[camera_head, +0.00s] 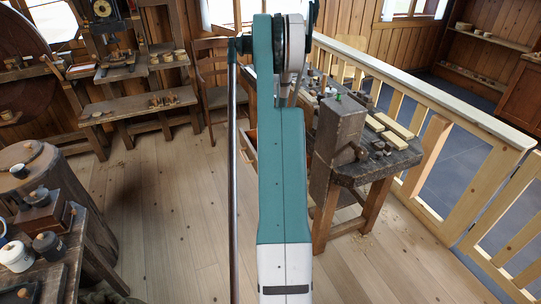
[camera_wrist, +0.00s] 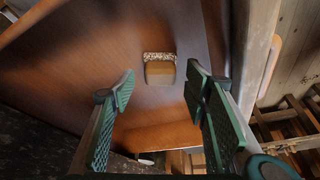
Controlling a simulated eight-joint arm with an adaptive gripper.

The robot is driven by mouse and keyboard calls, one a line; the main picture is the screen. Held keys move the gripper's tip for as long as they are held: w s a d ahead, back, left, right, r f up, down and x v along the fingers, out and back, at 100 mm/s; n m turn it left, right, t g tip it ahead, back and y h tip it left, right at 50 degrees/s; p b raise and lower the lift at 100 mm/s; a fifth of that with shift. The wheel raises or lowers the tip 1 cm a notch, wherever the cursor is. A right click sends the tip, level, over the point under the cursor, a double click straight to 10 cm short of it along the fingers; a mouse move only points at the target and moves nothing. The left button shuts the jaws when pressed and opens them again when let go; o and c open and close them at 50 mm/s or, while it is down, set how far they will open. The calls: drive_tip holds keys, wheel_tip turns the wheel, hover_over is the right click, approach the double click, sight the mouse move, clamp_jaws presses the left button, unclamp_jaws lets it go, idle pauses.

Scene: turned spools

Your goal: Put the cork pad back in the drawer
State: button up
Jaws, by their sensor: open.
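In the wrist view, a small tan block with a speckled upper edge, which looks like the cork pad (camera_wrist: 160,72), rests against a reddish-brown wooden surface. My gripper (camera_wrist: 162,80) is open, with its green-padded fingers to the left and right of the block and a clear gap on both sides. The brown wooden surface (camera_wrist: 85,60) seems to be the inside of the drawer, but I cannot be sure. In the head view, part of a pulled-out drawer (camera_head: 249,142) shows beside the workbench. My arm hides the gripper and the pad there.
The workbench (camera_head: 385,165) carries wooden pieces and small tools. A pale railing (camera_head: 430,110) runs behind it. A chair (camera_head: 212,85) and shelves stand at the back, and a table with jars (camera_head: 48,243) is at the lower left. The floor between is clear.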

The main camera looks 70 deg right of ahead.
drive_tip(key=p+v, duration=0.1)
drive_tip(key=v, duration=0.9)
drive_tip(key=shift+p, duration=0.4)
drive_tip(key=shift+a+r, duration=0.1)
drive_tip(key=shift+w, duration=0.1)
idle(0.3)
